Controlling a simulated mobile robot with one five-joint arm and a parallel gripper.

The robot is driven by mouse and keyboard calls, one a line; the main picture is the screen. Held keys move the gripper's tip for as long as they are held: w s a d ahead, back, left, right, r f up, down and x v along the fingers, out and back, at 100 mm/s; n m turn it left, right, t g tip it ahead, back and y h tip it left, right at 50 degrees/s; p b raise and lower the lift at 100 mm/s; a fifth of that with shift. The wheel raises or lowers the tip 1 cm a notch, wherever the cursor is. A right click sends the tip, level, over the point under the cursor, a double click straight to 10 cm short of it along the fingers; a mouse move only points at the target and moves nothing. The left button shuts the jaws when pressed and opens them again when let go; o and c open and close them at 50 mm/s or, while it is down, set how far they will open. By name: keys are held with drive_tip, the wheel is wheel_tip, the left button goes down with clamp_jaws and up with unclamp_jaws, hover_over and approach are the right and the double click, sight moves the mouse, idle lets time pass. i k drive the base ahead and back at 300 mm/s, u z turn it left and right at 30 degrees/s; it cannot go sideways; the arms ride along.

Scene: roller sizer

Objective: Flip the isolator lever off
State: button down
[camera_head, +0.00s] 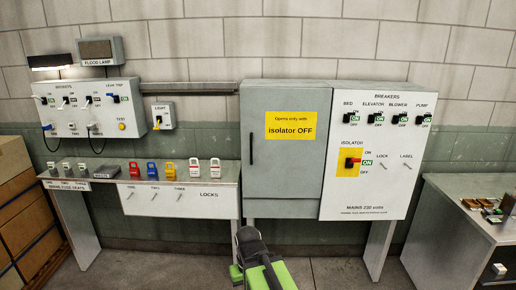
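The isolator switch is on the lower left of the white breaker panel (338,205), on a yellow plate (345,171). Its isolator lever (350,162) is small, red and black, and lies roughly level. A green ON flag shows just right of it, between printed ON above and OFF below. Part of my green and black arm rises at the bottom centre, below the grey cabinet and well apart from the lever. No gripper fingers can be made out.
The grey cabinet (290,180) left of the panel is closed; its yellow sign (290,125) reads "isolator OFF". Several breakers line the panel's top with green ON flags. A right-hand table (452,208) holds small parts. Floor shows between the benches.

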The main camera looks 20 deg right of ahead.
sight(353, 160)
drive_tip(key=z, duration=0.25)
drive_tip(key=i, duration=1.85)
drive_tip(key=z, duration=0.25)
